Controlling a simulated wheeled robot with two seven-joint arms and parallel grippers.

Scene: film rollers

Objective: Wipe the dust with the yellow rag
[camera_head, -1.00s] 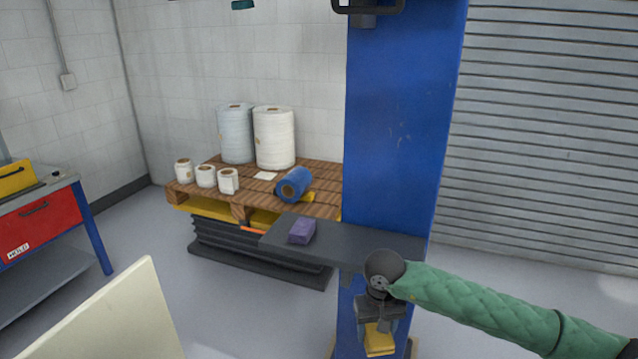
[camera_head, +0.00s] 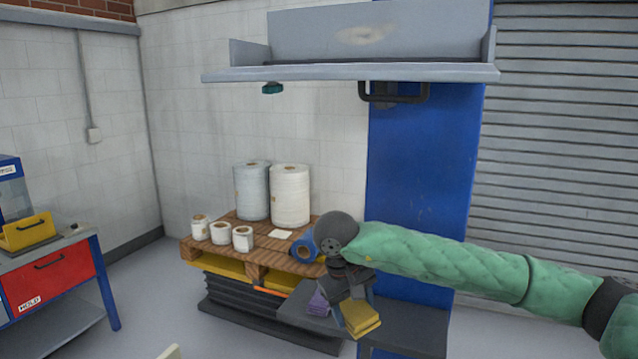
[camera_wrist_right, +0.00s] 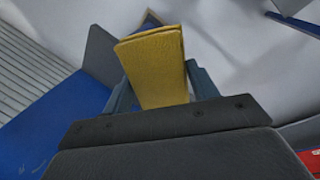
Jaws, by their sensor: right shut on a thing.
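The yellow rag (camera_head: 361,318) is a folded block held in my right gripper (camera_head: 354,306), which is shut on it. In the right wrist view the rag (camera_wrist_right: 155,62) stands between the two fingers (camera_wrist_right: 160,92). In the head view the gripper is in front of the small dark shelf, and the rag appears near its edge; I cannot tell whether they touch. A pale brownish smudge that looks like dust (camera_head: 361,36) is on the back panel of the grey upper shelf (camera_head: 330,73), well above my right gripper. My left gripper is not in view.
A purple block (camera_head: 318,304) lies on the dark lower shelf (camera_head: 415,329) of the blue column (camera_head: 418,150). A black handle (camera_head: 393,98) hangs under the upper shelf. A pallet (camera_head: 262,262) with several rolls stands behind. Open space lies around the upper shelf's front.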

